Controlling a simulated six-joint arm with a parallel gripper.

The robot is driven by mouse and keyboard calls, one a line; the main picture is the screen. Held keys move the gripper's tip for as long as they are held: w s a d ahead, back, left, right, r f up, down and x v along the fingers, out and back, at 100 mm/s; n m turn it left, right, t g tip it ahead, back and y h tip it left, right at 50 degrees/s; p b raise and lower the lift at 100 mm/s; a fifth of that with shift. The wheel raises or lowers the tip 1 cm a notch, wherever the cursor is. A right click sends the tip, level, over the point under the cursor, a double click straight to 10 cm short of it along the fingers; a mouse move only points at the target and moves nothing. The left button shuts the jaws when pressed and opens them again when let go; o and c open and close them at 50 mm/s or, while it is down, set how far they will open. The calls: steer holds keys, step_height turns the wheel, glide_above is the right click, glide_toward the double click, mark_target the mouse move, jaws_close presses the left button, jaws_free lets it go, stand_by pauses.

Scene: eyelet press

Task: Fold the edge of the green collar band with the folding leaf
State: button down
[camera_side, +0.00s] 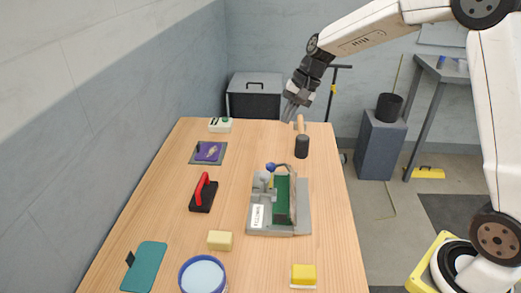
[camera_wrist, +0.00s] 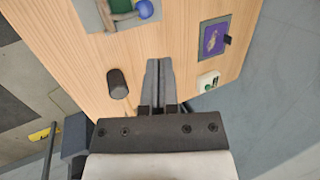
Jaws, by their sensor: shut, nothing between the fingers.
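The green collar band (camera_side: 281,200) lies in a grey press fixture (camera_side: 304,221) in the middle of the table in the side view. A brownish upright leaf (camera_side: 293,198) stands along its right side; I take it for the folding leaf. A lever with a blue ball knob (camera_side: 270,167) is at the fixture's far end; the knob also shows at the top of the wrist view (camera_wrist: 145,9). My gripper (camera_side: 288,118) is above the far part of the table, apart from the fixture. Its fingers (camera_wrist: 159,64) are together and empty.
A dark-headed mallet (camera_side: 302,147) stands near the gripper. A purple patch on a pad (camera_side: 208,152), a green-and-white box (camera_side: 220,125) and a red-handled block (camera_side: 203,194) are on the left. A blue-rimmed bowl (camera_side: 203,275), sponge (camera_side: 220,240) and yellow block (camera_side: 304,274) are in front.

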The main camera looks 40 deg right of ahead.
steer(key=shift+d+r, duration=0.15)
steer(key=shift+r, duration=0.6)
steer(key=w+a+f+n+g+h, duration=0.2)
steer(key=a+f+n, duration=0.3)
steer(key=n, duration=0.4)
steer(key=w+a+f+n+g+h, duration=0.2)
steer(key=w+a+f+n+h, duration=0.2)
steer(key=n, duration=0.6)
steer(key=shift+w+a+f+g, duration=0.4)
steer(key=shift+w+a, duration=0.35)
steer(key=shift+a, duration=0.15)
